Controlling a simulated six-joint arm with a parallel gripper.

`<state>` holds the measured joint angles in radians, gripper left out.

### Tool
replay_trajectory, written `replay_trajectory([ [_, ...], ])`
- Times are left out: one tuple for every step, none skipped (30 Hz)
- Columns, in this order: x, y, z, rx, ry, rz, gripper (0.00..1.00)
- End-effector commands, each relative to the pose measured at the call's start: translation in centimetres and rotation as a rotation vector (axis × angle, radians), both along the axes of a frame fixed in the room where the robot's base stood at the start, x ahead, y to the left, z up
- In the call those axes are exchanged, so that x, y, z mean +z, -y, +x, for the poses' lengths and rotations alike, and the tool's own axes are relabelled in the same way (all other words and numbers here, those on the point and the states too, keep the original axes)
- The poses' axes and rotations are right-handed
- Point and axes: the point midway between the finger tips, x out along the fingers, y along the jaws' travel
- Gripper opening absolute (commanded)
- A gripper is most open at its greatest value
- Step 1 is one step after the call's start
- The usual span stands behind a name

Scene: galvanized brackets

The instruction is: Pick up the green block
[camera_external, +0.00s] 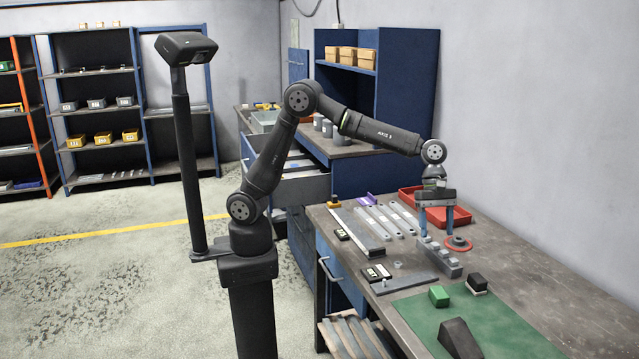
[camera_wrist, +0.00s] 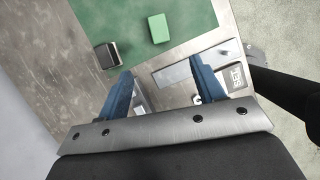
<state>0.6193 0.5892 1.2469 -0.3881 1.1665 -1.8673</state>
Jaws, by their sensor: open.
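The green block (camera_external: 439,296) sits on the workbench at the back edge of a green mat (camera_external: 500,335). It also shows in the wrist view (camera_wrist: 158,28), at the top and beyond my fingertips. My gripper (camera_external: 437,230) has two blue fingers spread apart with nothing between them. It points down above the bench, farther back than the green block and clear of it. The fingers also show in the wrist view (camera_wrist: 160,72). Nothing hides the green block in either view.
A black block (camera_external: 477,281) with a pale base stands right of the green block. A dark wedge-shaped object (camera_external: 459,339) is on the mat. A grey stepped part (camera_external: 440,259) and a reddish disc (camera_external: 458,244) lie near my fingers. A red tray (camera_external: 466,220) is behind. Long metal strips lie left.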

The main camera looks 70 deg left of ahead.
Motion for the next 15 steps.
replay_trajectory([
  [-1.0,0.0,0.0,0.001,-0.001,0.001,0.62],
  [-1.4,0.1,0.0,0.001,-0.001,0.001,0.62],
  [-1.9,0.2,0.0,0.0,0.0,0.0,0.62],
  [-2.3,0.3,-0.1,-0.001,0.0,0.0,0.62],
  [-2.7,0.5,-0.1,-0.001,-0.001,0.0,0.62],
  [-3.3,0.8,-0.2,-0.002,-0.001,0.0,0.62],
  [-3.9,1.0,-0.2,-0.002,-0.001,0.0,0.62],
  [-4.5,1.2,-0.3,-0.002,-0.002,0.001,0.62],
  [-5.3,1.6,-0.3,-0.002,-0.002,0.0,0.62],
  [-5.9,1.8,-0.4,-0.001,-0.003,0.001,0.62],
  [-6.5,2.0,-0.4,-0.001,-0.003,0.001,0.62],
  [-7.3,2.4,-0.5,-0.001,-0.002,0.0,0.62],
  [-8.0,2.7,-0.5,-0.001,-0.003,0.001,0.62],
  [-8.6,2.9,-0.6,-0.001,-0.003,0.002,0.62],
  [-9.3,3.2,-0.7,-0.001,-0.002,0.001,0.62],
])
